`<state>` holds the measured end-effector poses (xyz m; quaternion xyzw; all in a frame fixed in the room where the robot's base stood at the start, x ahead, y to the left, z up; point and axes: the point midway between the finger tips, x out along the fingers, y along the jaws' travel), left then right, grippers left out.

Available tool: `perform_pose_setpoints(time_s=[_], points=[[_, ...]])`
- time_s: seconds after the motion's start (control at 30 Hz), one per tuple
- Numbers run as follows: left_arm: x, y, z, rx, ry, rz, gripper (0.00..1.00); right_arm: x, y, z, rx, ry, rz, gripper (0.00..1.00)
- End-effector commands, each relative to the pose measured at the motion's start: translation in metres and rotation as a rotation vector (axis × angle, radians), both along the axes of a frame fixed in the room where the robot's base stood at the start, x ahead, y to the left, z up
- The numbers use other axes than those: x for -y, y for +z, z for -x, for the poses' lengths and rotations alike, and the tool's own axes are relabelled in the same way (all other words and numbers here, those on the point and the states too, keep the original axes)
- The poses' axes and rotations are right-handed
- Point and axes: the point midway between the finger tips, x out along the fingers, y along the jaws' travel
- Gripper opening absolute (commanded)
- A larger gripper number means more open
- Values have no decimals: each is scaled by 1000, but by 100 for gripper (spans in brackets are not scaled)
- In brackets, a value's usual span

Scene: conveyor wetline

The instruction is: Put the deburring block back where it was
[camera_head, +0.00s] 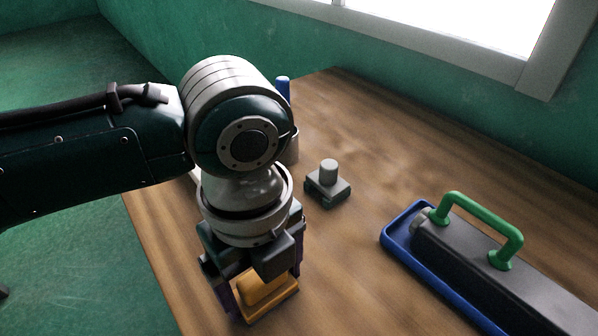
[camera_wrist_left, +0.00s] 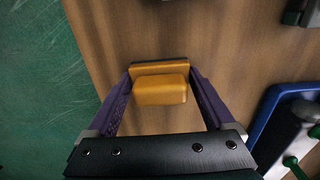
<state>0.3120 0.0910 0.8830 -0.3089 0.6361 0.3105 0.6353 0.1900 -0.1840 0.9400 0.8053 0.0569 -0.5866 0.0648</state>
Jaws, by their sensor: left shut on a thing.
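An orange-yellow block (camera_head: 264,291), which I take to be the deburring block, is between the fingers of my left gripper (camera_head: 262,293) near the front left of the wooden table. In the left wrist view the block (camera_wrist_left: 160,88) shows a raised body on a wider base with a dark edge. The purple fingers of my left gripper (camera_wrist_left: 161,92) are shut on its two ends. I cannot tell whether the block touches the table. My right gripper is not in view.
A small grey block with a knob (camera_head: 328,183) stands behind the gripper. A blue tray (camera_head: 391,236) holds a dark box with a green handle (camera_head: 484,222) at the right. A blue-topped item (camera_head: 283,88) is partly hidden behind my arm. Bare table (camera_head: 400,150) lies between.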

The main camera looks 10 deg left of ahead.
Motion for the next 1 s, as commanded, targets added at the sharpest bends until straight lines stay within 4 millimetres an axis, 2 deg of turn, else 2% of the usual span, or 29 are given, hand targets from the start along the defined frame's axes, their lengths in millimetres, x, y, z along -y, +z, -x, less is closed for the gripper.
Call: perform_pose_setpoints(time_s=[0.27,0.3,0.4,0.63,0.73,0.87,1.0], points=[[0,-3,0,1,0,1,35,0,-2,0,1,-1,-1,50],[0,-3,0,1,0,1,89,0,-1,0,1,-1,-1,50],[0,-2,0,1,0,1,100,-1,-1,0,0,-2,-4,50],[0,-1,0,1,0,1,100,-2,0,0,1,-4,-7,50],[0,6,-1,2,0,1,100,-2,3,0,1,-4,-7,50],[1,29,-1,4,-2,3,100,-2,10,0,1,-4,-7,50],[1,62,-2,5,-2,3,100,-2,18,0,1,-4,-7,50]])
